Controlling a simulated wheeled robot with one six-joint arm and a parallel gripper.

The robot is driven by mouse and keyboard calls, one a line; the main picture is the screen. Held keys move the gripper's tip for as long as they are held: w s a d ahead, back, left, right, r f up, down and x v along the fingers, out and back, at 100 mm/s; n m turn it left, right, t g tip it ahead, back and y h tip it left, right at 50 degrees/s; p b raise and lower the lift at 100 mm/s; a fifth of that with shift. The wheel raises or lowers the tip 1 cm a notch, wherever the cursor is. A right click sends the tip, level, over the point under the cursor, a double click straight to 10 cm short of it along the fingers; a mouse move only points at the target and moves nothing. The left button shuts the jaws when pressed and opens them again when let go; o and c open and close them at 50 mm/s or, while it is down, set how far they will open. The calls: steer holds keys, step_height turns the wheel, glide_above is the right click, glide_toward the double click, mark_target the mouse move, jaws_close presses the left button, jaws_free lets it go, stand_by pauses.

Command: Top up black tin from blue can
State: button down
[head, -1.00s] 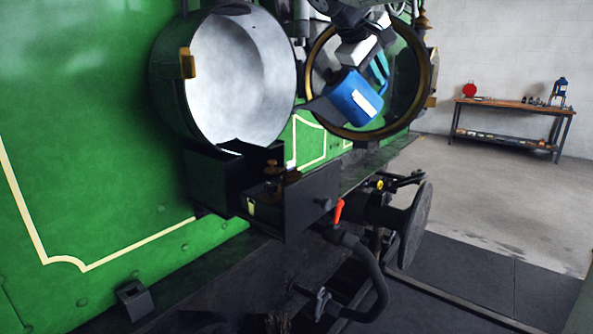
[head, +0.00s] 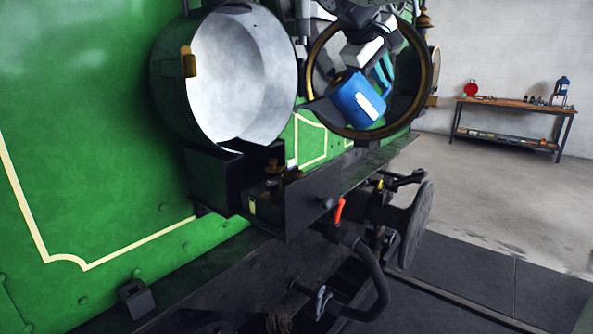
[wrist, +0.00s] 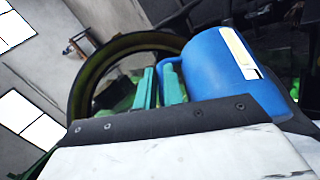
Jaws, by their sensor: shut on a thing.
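The blue can (head: 350,101) has a white label and a dark spout pointing left. My gripper (head: 384,72) is shut on its handle with teal fingers and holds it in the air, tilted, in front of the round brass-rimmed opening. In the wrist view the can (wrist: 205,68) fills the middle right, with the gripper (wrist: 160,88) at its handle. An open black box (head: 308,200) on the tram's front, lower left of the can, holds a dark thing with brass fittings (head: 273,170) and a small pale label. I cannot tell for sure which part is the black tin.
A red-handled valve (head: 339,210), a hose and a buffer (head: 413,225) project below. A workbench (head: 515,110) stands far right. The floor between is clear.

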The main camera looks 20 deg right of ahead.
steer(key=shift+d+f, duration=0.2)
steer(key=shift+f, duration=0.25)
steer(key=shift+a+r, duration=0.1)
stand_by(0.8)
steer(key=shift+a+r, duration=0.3)
steer(key=shift+r, duration=0.45)
stand_by(0.5)
steer(key=shift+d+f, duration=0.2)
steer(key=shift+f, duration=0.25)
stand_by(0.4)
